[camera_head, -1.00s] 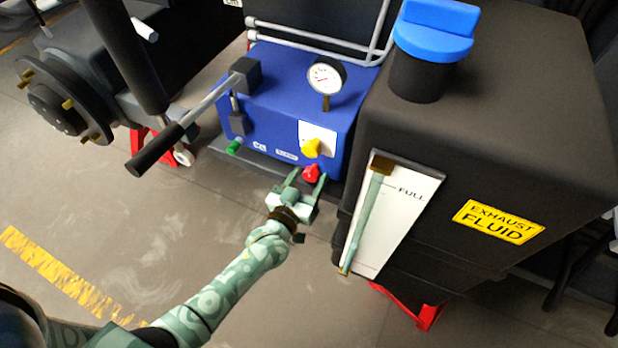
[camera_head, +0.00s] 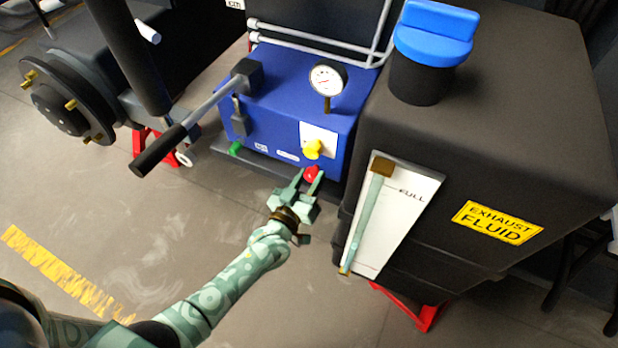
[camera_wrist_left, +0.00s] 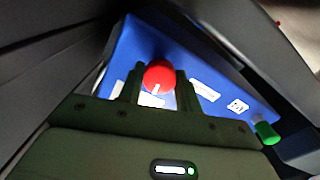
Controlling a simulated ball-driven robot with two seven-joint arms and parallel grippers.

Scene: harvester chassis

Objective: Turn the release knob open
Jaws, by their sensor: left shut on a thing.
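A red knob (camera_head: 311,173) sits low on the front of the blue hydraulic box (camera_head: 268,103), below a yellow knob (camera_head: 313,149) on a white plate. I cannot tell from the frames which knob is labelled release. My right gripper is not in view.
A pressure gauge (camera_head: 327,78) and a pump lever with a black grip (camera_head: 159,151) stand on the box. A green knob (camera_head: 235,149) is at its left. A black fluid tank (camera_head: 504,122) with a blue cap (camera_head: 434,32) stands close on the right. Floor in front is clear.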

